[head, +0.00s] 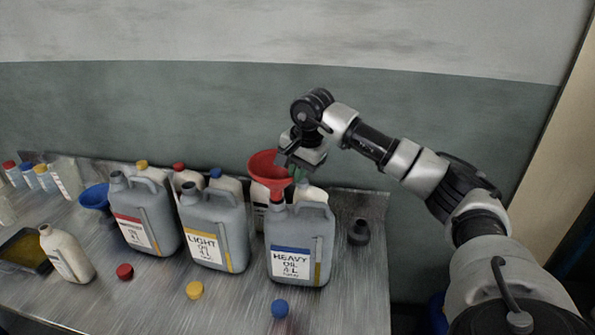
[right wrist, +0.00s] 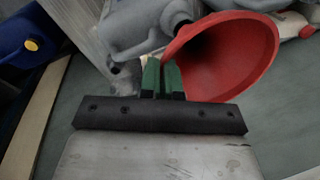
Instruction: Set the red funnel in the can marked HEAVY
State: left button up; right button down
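The red funnel (head: 268,168) is upright above the mouth of the grey can marked HEAVY (head: 301,243), which has a blue label band. Its narrow end meets the can's mouth in the picture; I cannot tell how far it reaches inside. My right gripper (head: 291,161) is at the funnel's right rim. In the right wrist view its green fingers (right wrist: 162,80) are close together at the edge of the red funnel (right wrist: 232,50), with the rim seemingly between them. My left gripper is not in view.
Grey cans marked LIGHT (head: 216,232) and with a red band (head: 146,220) stand to the left. A blue funnel (head: 95,197) is farther left. Red (head: 125,271), yellow (head: 194,290) and blue (head: 280,308) caps lie in front. Several bottles stand behind. A dark object (head: 358,233) is at right.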

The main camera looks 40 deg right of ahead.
jog(key=shift+f, duration=0.35)
jog(key=shift+f+b, duration=0.5)
jog(key=shift+b, duration=0.05)
jog(key=shift+s+f, duration=0.1)
jog(key=shift+f, duration=0.1)
dwell(0.4)
jog(key=shift+f+b, duration=0.65)
jog(key=c, duration=1.8)
grip_release()
jog(key=o, duration=0.5)
